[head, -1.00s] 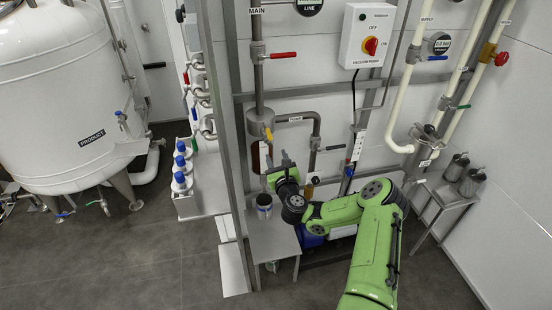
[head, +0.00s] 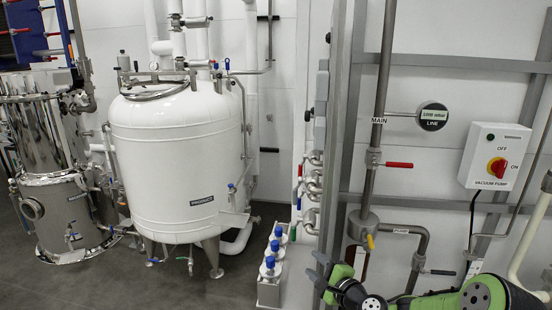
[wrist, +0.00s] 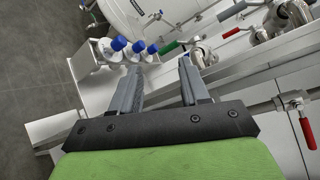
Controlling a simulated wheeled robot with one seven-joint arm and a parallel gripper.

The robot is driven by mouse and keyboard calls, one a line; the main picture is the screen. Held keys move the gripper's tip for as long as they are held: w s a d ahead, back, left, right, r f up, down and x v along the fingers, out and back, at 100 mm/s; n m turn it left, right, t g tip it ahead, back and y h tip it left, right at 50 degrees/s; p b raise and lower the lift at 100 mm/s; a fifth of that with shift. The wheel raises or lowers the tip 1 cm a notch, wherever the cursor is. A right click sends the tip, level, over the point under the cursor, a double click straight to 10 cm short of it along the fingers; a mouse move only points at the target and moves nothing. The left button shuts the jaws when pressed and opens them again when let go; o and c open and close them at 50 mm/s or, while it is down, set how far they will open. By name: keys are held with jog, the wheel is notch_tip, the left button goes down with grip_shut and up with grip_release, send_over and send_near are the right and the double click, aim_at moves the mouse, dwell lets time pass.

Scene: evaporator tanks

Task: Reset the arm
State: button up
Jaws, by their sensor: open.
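My green arm (head: 486,296) reaches in from the lower right of the head view. My gripper (head: 322,270) is at its end, near the bottom, just right of the blue-capped bottles. In the wrist view my gripper (wrist: 160,85) shows two grey fingers spread apart with nothing between them. The fingers point toward the white wall panel and pipework. The lower part of the arm is cut off by the frame's bottom edge in the head view.
Blue-capped bottles (head: 270,263) stand on a rack left of my gripper. A white tank (head: 176,165) and a steel tank (head: 62,215) are at left. A grey frame post (head: 341,130), pipes and the vacuum pump box (head: 494,155) are close at right. Open floor (head: 110,285) lies at lower left.

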jog(key=s+a+r+n+g+h+b, duration=0.1)
jog(key=s+a+n+g, duration=0.2)
jog(key=s+n, duration=0.3)
jog(key=s+a+r+n+g, duration=0.1)
jog(key=s+a+n+g, duration=0.2)
jog(key=s+n, duration=0.2)
jog(key=s+d+r+n+g+h+b, duration=0.1)
jog(key=s+d+r+n+h, duration=0.1)
jog(key=s, duration=1.1)
jog(key=s+d+r+n+g+h+b, duration=0.1)
jog(key=s+d+n+h, duration=0.3)
jog(key=s, duration=1)
jog(key=d+r, duration=0.1)
jog(key=d, duration=0.1)
jog(key=shift+s+d+n+g, duration=0.15)
jog(key=shift+d+n+g, duration=0.15)
jog(key=shift+d+n, duration=0.1)
jog(key=shift+s+r, duration=0.1)
jog(key=shift+r, duration=0.05)
